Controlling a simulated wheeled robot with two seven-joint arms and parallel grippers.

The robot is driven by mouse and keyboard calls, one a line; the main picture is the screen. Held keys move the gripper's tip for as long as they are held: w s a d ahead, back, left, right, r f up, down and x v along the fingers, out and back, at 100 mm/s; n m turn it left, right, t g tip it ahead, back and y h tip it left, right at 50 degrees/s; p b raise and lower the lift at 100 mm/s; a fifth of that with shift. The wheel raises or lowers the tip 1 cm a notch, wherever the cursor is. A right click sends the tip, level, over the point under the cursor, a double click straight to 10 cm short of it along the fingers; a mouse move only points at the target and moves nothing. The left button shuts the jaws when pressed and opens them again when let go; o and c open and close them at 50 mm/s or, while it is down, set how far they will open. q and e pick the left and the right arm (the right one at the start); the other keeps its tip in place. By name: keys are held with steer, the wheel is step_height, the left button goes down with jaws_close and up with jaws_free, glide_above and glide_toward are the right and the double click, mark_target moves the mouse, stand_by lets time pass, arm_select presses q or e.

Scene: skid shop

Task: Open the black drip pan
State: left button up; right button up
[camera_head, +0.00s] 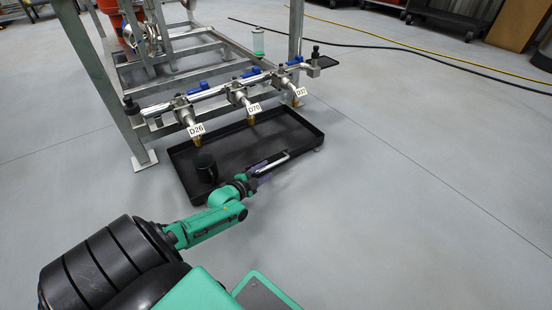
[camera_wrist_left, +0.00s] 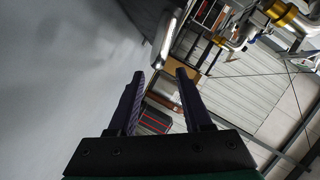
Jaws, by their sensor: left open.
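The black drip pan (camera_head: 285,127) lies on the floor under the pipe valves of a metal skid. A pale bar handle (camera_head: 273,164) shows at its front edge. My left gripper (camera_head: 260,169) is at that front edge, close beside the handle; in the head view I cannot tell whether they touch. In the left wrist view the gripper (camera_wrist_left: 161,74) has its two dark fingers apart with nothing between them. The handle (camera_wrist_left: 163,42) shows there just beyond the fingertips. My right gripper is not in view.
A dark cup-like object (camera_head: 206,168) stands in the pan's left part. Valves with tags D26, D70 and D37 (camera_head: 300,92) hang above the pan. A skid leg (camera_head: 132,137) stands to its left. Black and yellow cables (camera_head: 440,56) cross the floor behind. Floor at right is clear.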

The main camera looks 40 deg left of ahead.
mark_target(274, 163)
arm_select(q)
steer(key=b+x, duration=0.1)
steer(key=x, duration=0.1)
steer(key=b+x, duration=0.2)
steer(key=x, duration=0.1)
steer(key=shift+w+f+b, duration=0.3)
steer(key=shift+f+b, duration=0.05)
steer(key=shift+f, duration=0.05)
steer(key=shift+w+a+r, duration=0.1)
steer(key=shift+w+r, duration=0.05)
steer(key=shift+w, duration=0.2)
steer(key=shift+r, duration=0.1)
jaws_close()
stand_by(0.5)
